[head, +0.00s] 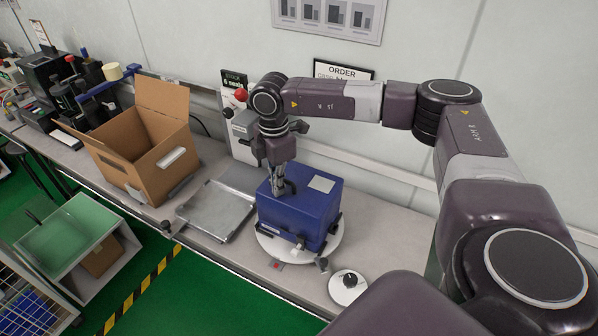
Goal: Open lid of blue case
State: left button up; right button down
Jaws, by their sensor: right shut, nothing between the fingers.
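The blue case (305,215) stands upright on a round white plate (265,243) on the bench, right of the picture's middle line. Its lid looks closed, with a pale label (321,184) on top and dark latches on the front and side. My right gripper (281,192) points down at the left part of the case's top. Its fingers are shut with nothing between them. I cannot tell whether the fingertips touch the lid. My left gripper is not in view.
A flat grey tray (214,211) lies left of the case, and an open cardboard box (145,150) stands farther left. A round knob (348,284) sits at the bench's front right.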

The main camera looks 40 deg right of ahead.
jog(key=shift+s+r+p, duration=0.1)
jog(key=shift+r+p, duration=0.75)
jog(key=shift+r, duration=0.15)
jog(key=shift+s+a+r+p, duration=0.1)
jog(key=shift+a+r+p, duration=0.2)
jog(key=shift+r+p, duration=0.35)
jog(key=shift+s+a+r+p, duration=0.1)
jog(key=shift+a+r+p, duration=0.25)
jog(key=shift+r, duration=0.65)
jog(key=shift+s+a+r+p, duration=0.1)
jog(key=shift+a+r+p, duration=0.1)
jog(key=shift+r+p, duration=0.5)
